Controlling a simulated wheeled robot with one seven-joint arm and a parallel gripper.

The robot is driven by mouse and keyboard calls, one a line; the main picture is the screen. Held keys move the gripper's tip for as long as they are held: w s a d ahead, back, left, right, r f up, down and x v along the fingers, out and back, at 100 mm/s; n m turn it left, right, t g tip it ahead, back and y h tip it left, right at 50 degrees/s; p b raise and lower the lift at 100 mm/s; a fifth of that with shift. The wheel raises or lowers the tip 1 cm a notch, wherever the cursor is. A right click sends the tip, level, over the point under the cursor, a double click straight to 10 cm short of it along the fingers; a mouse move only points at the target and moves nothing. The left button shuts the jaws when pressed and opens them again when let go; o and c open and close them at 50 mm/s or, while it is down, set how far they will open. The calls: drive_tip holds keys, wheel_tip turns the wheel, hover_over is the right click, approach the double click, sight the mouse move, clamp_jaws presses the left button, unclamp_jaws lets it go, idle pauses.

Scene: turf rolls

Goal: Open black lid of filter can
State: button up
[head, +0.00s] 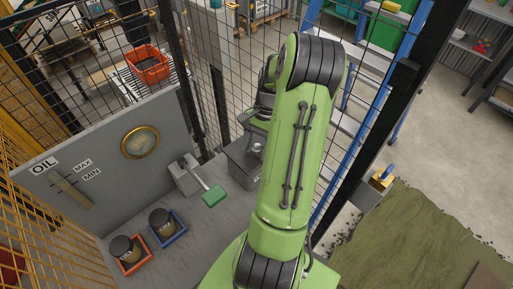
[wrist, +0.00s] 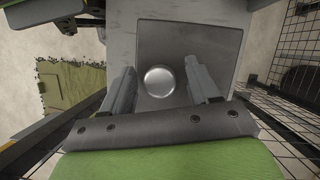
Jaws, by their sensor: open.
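A grey box-like can (head: 241,168) stands on the grey deck in the head view, partly hidden behind my green arm. In the wrist view its dark flat lid (wrist: 205,45) fills the middle and looks closed. A round silver knob (wrist: 160,82) sits on the lid. My gripper (wrist: 161,72) is open, with one finger on each side of the knob and a visible gap to both. I cannot tell how far the fingertips are above the lid. My gripper (head: 257,140) also shows in the head view, over the can.
Two dark-topped canisters (head: 160,219) (head: 122,247) stand in a blue tray and a red tray on the deck. A green-ended pedal or lever (head: 214,196) is left of the can. A grey panel with a round gauge (head: 140,142) and wire mesh fencing close in the area.

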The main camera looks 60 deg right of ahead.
drive_tip(key=shift+f, duration=0.1)
clamp_jaws()
idle(0.3)
drive_tip(key=shift+r, duration=0.2)
